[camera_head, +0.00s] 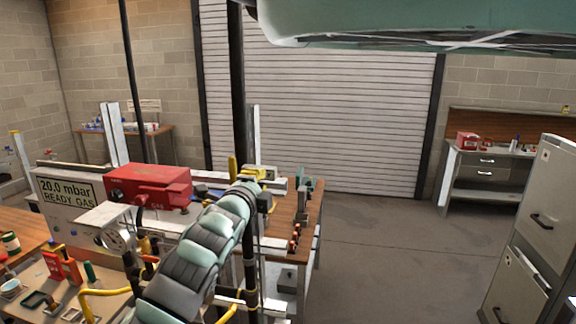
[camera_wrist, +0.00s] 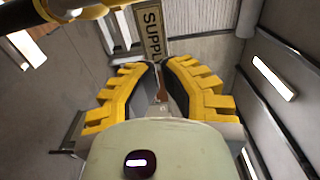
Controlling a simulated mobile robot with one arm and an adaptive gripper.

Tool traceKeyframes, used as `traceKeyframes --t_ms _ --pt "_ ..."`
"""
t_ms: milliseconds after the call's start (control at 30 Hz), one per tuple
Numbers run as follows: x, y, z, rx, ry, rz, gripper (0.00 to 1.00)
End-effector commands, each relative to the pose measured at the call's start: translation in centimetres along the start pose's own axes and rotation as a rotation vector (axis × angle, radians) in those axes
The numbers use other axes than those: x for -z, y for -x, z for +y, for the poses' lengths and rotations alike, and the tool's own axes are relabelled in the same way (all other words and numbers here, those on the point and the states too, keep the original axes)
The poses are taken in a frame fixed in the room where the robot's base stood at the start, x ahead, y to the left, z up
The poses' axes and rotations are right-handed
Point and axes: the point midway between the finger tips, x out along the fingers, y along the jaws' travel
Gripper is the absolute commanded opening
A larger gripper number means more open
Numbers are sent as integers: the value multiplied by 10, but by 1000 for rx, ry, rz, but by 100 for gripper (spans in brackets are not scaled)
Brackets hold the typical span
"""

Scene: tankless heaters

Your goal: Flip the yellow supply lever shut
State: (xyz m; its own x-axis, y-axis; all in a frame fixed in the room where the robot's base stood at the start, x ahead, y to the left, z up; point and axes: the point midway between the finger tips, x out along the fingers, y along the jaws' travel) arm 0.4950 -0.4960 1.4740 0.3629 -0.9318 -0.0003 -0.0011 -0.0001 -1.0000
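My gripper (camera_head: 258,173) is at the far end of my arm, over the bench's right part in the head view. In the wrist view its two yellow, black-padded fingers (camera_wrist: 157,66) curve in until their tips nearly meet, with a narrow gap and nothing clearly held. A tan sign reading "SUPPL" (camera_wrist: 151,32) lies beyond the fingertips. A yellow bar or pipe (camera_wrist: 75,12) crosses the wrist view's upper left; I cannot tell whether it is the lever.
A red box (camera_head: 150,186), a "20.0 mbar READY GAS" sign (camera_head: 68,190) and a round gauge (camera_head: 117,239) are left of my arm. Yellow pipes (camera_head: 103,292) run low at the front. Open floor (camera_head: 390,245) lies right of the bench, before a grey cabinet (camera_head: 535,230).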

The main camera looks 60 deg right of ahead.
Motion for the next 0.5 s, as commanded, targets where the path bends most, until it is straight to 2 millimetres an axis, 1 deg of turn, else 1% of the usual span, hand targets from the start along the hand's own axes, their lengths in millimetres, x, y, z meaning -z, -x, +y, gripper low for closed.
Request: traceKeyframes --t_ms 33,167,233,300,500 --pt "-4 -1 -4 -6 -3 0 0" --pt "-18 -3 -5 -4 -2 -5 0" --pt "-17 -4 -1 -8 -3 5 0" --pt "-21 -6 1 -12 -3 5 0" --pt "-30 -7 1 -9 -1 3 0"
